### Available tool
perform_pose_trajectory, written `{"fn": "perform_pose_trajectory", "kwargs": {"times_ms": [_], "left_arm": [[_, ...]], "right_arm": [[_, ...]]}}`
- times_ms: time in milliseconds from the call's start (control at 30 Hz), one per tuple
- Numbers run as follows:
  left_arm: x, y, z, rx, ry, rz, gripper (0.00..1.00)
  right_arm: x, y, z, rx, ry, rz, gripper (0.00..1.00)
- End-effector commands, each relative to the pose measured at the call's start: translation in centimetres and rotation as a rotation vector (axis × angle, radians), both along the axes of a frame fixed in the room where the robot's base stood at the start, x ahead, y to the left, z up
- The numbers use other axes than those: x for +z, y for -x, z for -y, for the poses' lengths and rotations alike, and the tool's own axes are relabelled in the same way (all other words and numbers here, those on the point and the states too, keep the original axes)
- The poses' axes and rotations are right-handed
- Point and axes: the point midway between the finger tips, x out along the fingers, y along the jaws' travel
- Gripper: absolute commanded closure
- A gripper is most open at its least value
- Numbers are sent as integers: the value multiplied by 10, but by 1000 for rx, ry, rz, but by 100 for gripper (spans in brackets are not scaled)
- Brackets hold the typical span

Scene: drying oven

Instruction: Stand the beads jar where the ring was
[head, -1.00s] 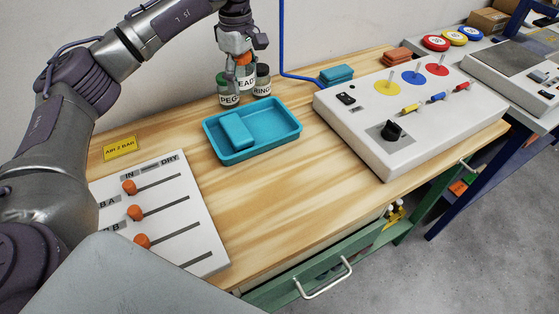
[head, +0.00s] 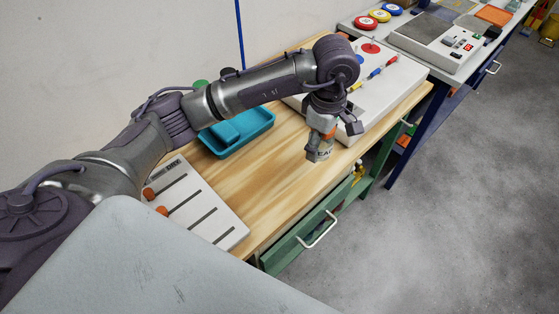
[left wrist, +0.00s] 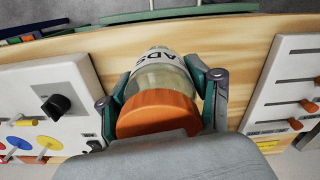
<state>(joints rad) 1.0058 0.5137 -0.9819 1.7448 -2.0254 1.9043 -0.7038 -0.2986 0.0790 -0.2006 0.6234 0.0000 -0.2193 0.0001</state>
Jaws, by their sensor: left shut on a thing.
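The beads jar (head: 322,154), a clear jar with an orange lid and a white label reading partly "EADS", is in my left gripper (head: 325,138) over the wooden bench, near its front edge in front of the white control box. I cannot tell whether its base touches the wood. In the left wrist view the fingers of my left gripper (left wrist: 162,92) close on both sides of the jar (left wrist: 160,80), its orange lid toward the camera. A green lid (head: 200,84) shows behind my left arm; the rest of the jars there is hidden. My right gripper is out of view.
A teal tray (head: 255,133) lies left of the jar. A slider panel (head: 205,208) is at the left front, and the control box (head: 400,82) stands behind the jar. Bare wood (head: 275,183) lies between panel and jar. A drawer handle (head: 317,232) juts out below.

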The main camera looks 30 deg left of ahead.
Motion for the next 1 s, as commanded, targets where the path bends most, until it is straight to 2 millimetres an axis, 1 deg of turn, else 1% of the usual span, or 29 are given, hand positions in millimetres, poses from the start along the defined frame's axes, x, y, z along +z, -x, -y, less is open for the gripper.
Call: {"fn": "perform_pose_trajectory", "kwargs": {"times_ms": [33,200,300,433,533,667,900,1000], "left_arm": [[-4,2,-13,7,-5,-4,74],[-27,7,-52,8,-4,-6,74],[-40,10,-74,6,-4,-5,74],[-53,12,-93,3,-2,-3,75],[-59,13,-101,1,-2,-1,75],[-65,13,-103,0,0,-1,75],[-97,14,-103,1,0,-3,75],[-102,13,-103,0,-1,1,75]], "right_arm": [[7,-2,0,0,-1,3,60],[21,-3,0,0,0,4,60],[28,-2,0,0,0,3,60],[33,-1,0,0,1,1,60],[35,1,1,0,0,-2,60],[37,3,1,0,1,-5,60],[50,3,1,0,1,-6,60],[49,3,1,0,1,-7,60]]}}
